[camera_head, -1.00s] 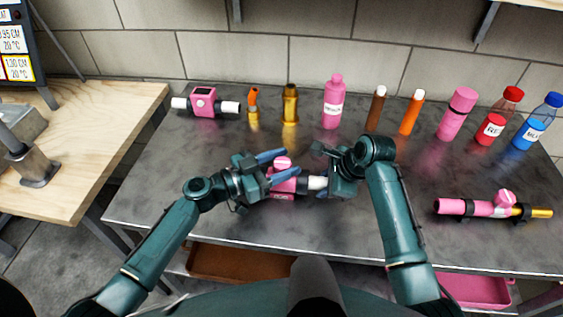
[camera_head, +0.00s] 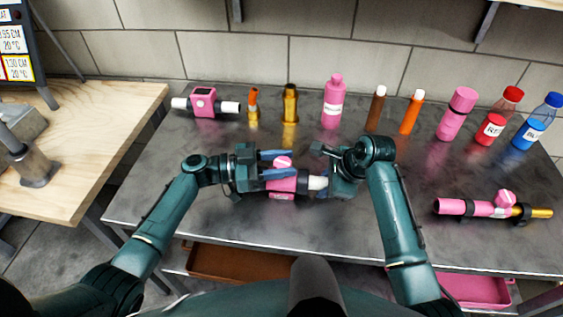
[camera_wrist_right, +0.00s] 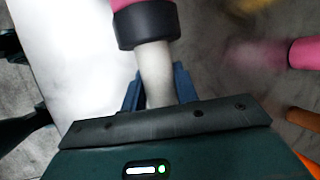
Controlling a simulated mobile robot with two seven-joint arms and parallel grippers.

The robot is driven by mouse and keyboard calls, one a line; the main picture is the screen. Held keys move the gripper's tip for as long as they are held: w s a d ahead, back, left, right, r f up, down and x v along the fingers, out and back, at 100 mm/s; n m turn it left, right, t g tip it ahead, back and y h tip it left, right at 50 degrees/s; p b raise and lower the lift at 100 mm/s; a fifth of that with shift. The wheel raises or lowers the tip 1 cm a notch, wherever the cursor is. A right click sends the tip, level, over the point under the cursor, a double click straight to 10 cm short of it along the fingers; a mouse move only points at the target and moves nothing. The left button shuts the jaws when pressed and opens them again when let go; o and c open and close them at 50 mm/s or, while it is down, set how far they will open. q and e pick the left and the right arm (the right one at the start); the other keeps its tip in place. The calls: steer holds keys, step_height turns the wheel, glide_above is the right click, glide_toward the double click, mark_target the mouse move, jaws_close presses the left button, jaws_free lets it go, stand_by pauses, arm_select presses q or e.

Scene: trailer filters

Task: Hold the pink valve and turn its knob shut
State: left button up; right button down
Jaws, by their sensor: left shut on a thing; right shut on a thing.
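The pink valve (camera_head: 283,185) lies level at the middle of the grey table, with a white pipe end at its right. Its round pink knob (camera_head: 283,162) sits on top. My left gripper (camera_head: 283,163) comes from the left, its two blue fingers shut on the knob, one on the far side and one on the near side. My right gripper (camera_head: 318,184) is shut on the white pipe end (camera_head: 317,183). In the right wrist view, the white pipe end (camera_wrist_right: 155,72) is between the blue fingers, below a black collar (camera_wrist_right: 147,25). The knob is out of that view.
A second pink valve assembly (camera_head: 470,207) lies at the right. A pink meter (camera_head: 203,102) and several bottles, including a pink one (camera_head: 333,103), stand along the back. A brown tray (camera_head: 240,264) and a pink bin (camera_head: 478,290) are below the table.

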arm_select(q)
steer(key=shift+m+g, duration=0.3)
steer(key=shift+g, duration=0.2)
steer(key=o, duration=1)
steer(key=a, duration=0.4)
steer(key=s+a, duration=0.1)
steer(key=a, duration=0.3)
steer(key=s+a, duration=0.1)
steer(key=a, duration=0.3)
